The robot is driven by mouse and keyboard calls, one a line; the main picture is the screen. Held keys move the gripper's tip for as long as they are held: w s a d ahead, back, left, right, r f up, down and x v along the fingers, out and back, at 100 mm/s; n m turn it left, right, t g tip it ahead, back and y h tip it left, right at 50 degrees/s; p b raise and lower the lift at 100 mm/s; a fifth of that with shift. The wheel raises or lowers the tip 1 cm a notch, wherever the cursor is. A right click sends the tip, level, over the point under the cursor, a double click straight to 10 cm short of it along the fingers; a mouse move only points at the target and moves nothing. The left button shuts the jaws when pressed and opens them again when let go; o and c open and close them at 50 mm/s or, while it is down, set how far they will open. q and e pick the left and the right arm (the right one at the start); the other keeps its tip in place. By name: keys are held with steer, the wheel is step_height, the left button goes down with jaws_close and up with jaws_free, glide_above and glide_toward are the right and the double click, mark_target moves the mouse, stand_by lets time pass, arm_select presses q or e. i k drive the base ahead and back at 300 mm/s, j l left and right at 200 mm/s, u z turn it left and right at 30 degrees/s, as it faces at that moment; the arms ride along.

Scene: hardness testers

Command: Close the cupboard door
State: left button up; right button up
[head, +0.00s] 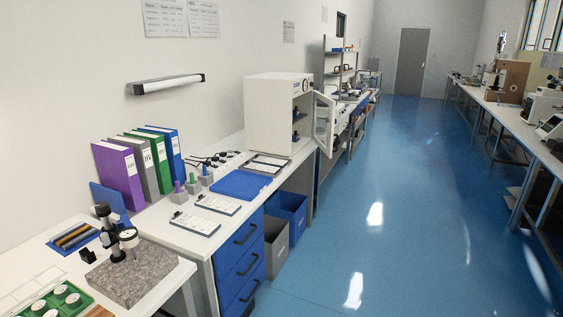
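A white cupboard (270,117) stands on the bench along the left wall. Its door (324,118) stands open, swung out over the bench's front edge on the cupboard's right side. Small dark objects show inside the cupboard's opening. Neither of my grippers shows in the head view.
Binders (120,173), a blue mat (240,184) and a granite block with a dial gauge (130,272) stand on the left benches. Blue drawers (238,262) and bins (287,214) are below. The blue floor (400,210) is clear between the left benches and the right bench (520,118).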

mark_target(327, 150)
steer(key=i+l, duration=0.2)
steer(key=l, duration=0.2)
steer(key=i+l+u, duration=0.15)
steer(key=l, duration=0.25)
steer(key=i+l, duration=0.25)
steer(key=l, duration=0.2)
steer(key=i+l+u, duration=0.15)
steer(key=l, duration=0.25)
steer(key=i+l, duration=0.2)
steer(key=l, duration=0.25)
steer(key=i+l+u, duration=0.1)
steer(key=l, duration=0.35)
steer(key=i+l+u, duration=0.1)
steer(key=i+l, duration=0.15)
steer(key=l, duration=0.2)
steer(key=i+l, duration=0.1)
steer(key=l, duration=0.4)
steer(key=i+u, duration=0.05)
